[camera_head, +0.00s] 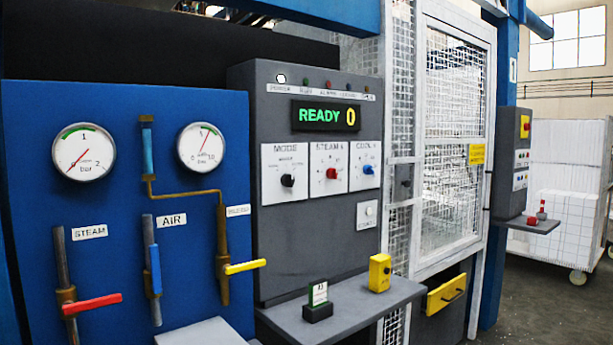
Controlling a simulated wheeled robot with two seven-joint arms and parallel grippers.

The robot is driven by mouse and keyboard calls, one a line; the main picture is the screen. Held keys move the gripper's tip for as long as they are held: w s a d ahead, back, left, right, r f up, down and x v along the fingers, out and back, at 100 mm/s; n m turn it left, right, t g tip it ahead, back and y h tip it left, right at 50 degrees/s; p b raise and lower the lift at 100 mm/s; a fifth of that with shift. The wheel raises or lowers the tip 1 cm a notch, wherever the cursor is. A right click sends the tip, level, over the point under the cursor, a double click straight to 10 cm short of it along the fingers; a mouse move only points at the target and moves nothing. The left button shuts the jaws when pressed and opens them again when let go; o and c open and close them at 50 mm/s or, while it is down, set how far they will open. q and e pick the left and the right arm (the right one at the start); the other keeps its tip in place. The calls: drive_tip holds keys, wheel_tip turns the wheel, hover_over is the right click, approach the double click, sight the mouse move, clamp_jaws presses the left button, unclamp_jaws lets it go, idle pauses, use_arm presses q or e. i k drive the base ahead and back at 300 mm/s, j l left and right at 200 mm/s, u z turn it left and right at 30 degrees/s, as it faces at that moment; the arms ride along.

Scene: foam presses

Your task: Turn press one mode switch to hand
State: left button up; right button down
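The grey control panel (312,235) of the press stands in the middle of the head view. Its mode switch is a black knob (287,180) on a white plate (272,187) labelled MODE, left of the red steam knob (331,173) and the blue cool knob (368,169). The small lettering around the mode knob is too small to read, so I cannot tell its position. Neither of my grippers is in view.
A grey shelf (350,312) juts out below the panel. It carries a black stand with a green-and-white card (318,296) and a yellow box (380,272). At left, a blue board (105,215) holds gauges, pipes and red (93,304) and yellow (245,267) valve handles. A mesh gate (452,140) stands right.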

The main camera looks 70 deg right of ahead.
sight(287, 179)
drive_tip(key=z, duration=2.25)
drive_tip(key=i+l, duration=0.15)
drive_tip(key=l, duration=0.2)
drive_tip(key=i+l, duration=0.15)
drive_tip(key=l, duration=0.25)
drive_tip(key=i+l, duration=0.15)
drive_tip(key=l, duration=0.2)
drive_tip(key=i+l, duration=0.1)
drive_tip(key=l, duration=0.25)
drive_tip(key=i+l, duration=0.15)
drive_tip(key=l, duration=0.25)
drive_tip(key=i+l, duration=0.15)
drive_tip(key=l, duration=0.2)
drive_tip(key=i+l, duration=0.15)
drive_tip(key=l, duration=0.2)
drive_tip(key=i+l, duration=0.15)
drive_tip(key=l, duration=0.25)
